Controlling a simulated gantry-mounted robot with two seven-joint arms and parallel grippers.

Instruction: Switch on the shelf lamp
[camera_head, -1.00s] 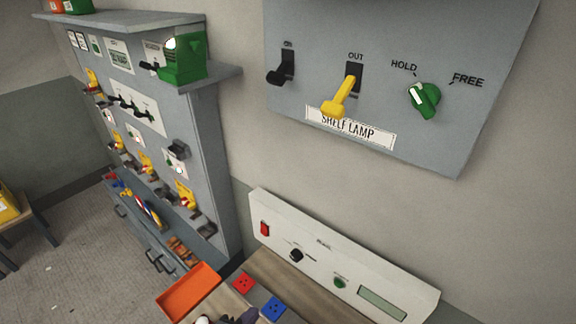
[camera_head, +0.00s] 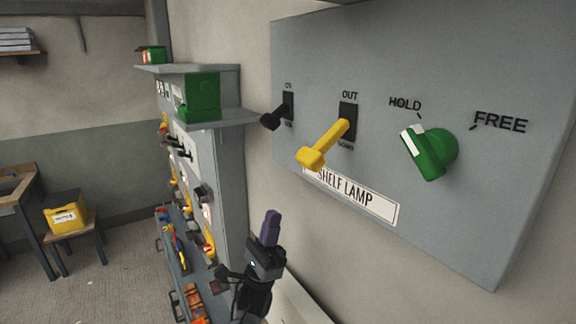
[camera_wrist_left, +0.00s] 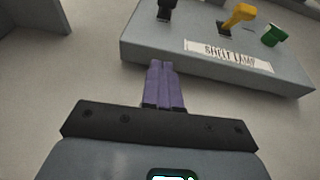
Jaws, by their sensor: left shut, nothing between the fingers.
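The grey shelf lamp panel (camera_head: 470,210) is on the wall at the upper right, with a white label (camera_head: 352,197) reading SHELF LAMP. It carries a black lever (camera_head: 275,116) at left, a yellow lever (camera_head: 325,143) in the middle and a green knob (camera_head: 428,152) between HOLD and FREE. The panel also shows in the left wrist view (camera_wrist_left: 215,75), with the yellow lever (camera_wrist_left: 238,15) and green knob (camera_wrist_left: 273,36). My left gripper (camera_head: 271,222) has purple fingers pressed together, empty, below and left of the panel, apart from the levers. My right gripper is out of view.
A grey cabinet (camera_head: 234,190) with a top shelf holding a green box (camera_head: 200,98) stands left of the panel. A yellow bin (camera_head: 68,214) sits on a stool further left. The wall below the panel is clear.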

